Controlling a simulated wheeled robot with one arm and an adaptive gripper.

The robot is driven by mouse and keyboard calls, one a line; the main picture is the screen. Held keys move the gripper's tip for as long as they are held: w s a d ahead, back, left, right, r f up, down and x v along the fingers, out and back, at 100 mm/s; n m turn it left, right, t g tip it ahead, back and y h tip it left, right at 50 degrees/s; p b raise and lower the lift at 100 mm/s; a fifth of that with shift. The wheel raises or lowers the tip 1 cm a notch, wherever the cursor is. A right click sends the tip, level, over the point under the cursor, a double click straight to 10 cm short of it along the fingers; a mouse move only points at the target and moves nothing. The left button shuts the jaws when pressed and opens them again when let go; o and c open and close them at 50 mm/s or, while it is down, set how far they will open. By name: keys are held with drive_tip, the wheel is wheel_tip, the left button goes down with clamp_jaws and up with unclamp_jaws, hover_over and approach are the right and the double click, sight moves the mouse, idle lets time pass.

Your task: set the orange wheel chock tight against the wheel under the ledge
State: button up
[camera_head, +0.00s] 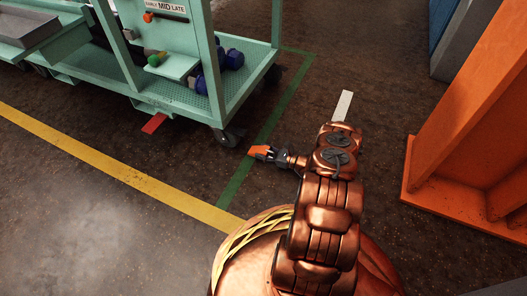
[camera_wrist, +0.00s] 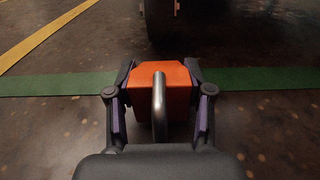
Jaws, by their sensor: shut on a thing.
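The orange wheel chock (camera_head: 259,151) is held low over the floor near the cart's front right wheel. It also shows in the wrist view (camera_wrist: 176,80), with a metal handle (camera_wrist: 159,95) on it. My gripper (camera_head: 268,153) is shut on the chock, and in the wrist view its fingers (camera_wrist: 158,108) lie on both sides of it. The dark wheel (camera_head: 228,136) stands under the lower ledge (camera_head: 243,97) of the green cart. In the wrist view the wheel (camera_wrist: 162,16) is straight ahead of the chock. A gap of floor appears between them.
A green floor line (camera_head: 240,178) runs beside the wheel, and a yellow line (camera_head: 130,177) crosses at the left. A red marker (camera_head: 154,123) lies under the cart. An orange upright structure (camera_head: 463,130) stands at the right. Floor between cart and structure is mostly clear.

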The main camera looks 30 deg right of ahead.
drive_tip(key=shift+f, duration=0.35)
drive_tip(key=o, duration=1.4)
drive_tip(key=shift+f, duration=0.15)
drive_tip(key=shift+c, duration=0.2)
